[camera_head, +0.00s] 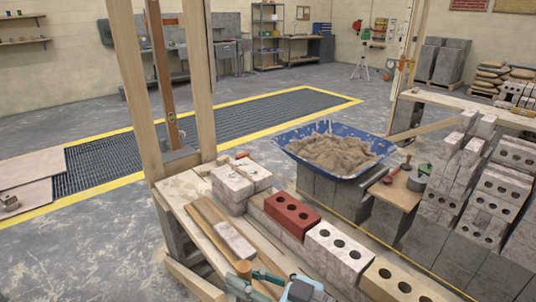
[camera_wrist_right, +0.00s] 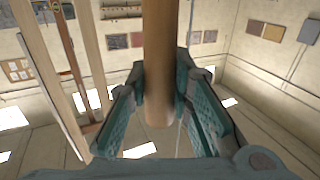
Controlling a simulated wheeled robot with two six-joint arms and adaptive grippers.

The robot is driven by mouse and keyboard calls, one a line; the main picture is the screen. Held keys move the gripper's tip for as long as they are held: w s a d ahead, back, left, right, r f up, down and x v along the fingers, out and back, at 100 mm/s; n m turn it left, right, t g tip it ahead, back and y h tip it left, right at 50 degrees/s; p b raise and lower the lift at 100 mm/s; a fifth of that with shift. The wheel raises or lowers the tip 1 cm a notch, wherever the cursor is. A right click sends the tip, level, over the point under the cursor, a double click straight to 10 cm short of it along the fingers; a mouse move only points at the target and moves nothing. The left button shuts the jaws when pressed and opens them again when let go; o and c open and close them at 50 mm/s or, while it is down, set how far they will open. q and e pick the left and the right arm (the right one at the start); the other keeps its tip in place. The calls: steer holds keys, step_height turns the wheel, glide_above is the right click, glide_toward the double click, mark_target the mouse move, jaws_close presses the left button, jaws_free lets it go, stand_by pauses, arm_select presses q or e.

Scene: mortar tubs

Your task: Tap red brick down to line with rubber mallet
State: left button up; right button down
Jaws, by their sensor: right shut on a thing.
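The red brick (camera_head: 291,215), with three round holes, sits on the low wall in the head view, between a stack of pale bricks and a white three-holed brick (camera_head: 339,250). My right gripper (camera_head: 252,284) is at the bottom edge of the head view, nearer to me than the red brick and apart from it. It is shut on a round wooden handle (camera_head: 243,268), taken to be the mallet's. The handle (camera_wrist_right: 158,70) stands between the teal fingers in the right wrist view. The mallet's head does not show. My left gripper is out of view.
A blue mortar tub (camera_head: 290,150) heaped with mortar stands on grey blocks behind the wall. A tan brick (camera_head: 397,284) lies at the near end. A wooden post (camera_head: 138,85) rises at the left. Stacked bricks (camera_head: 478,215) crowd the right side.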

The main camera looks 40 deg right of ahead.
steer(key=w+d+r+m+h+p, duration=0.1)
steer(key=w+d+r+m+h, duration=0.1)
steer(key=w+d+m+h, duration=0.3)
steer(key=w+d+r+m+h+p, duration=0.1)
steer(key=w+d+r+m+h, duration=0.2)
steer(key=w+d+h, duration=0.9)
steer(key=w+d+m, duration=0.1)
steer(key=w+d, duration=0.3)
steer(key=d, duration=0.3)
steer(key=w+d+m, duration=0.2)
steer(key=w+d, duration=0.1)
steer(key=d, duration=0.5)
steer(key=shift+w+d, duration=0.2)
steer(key=shift+w, duration=0.2)
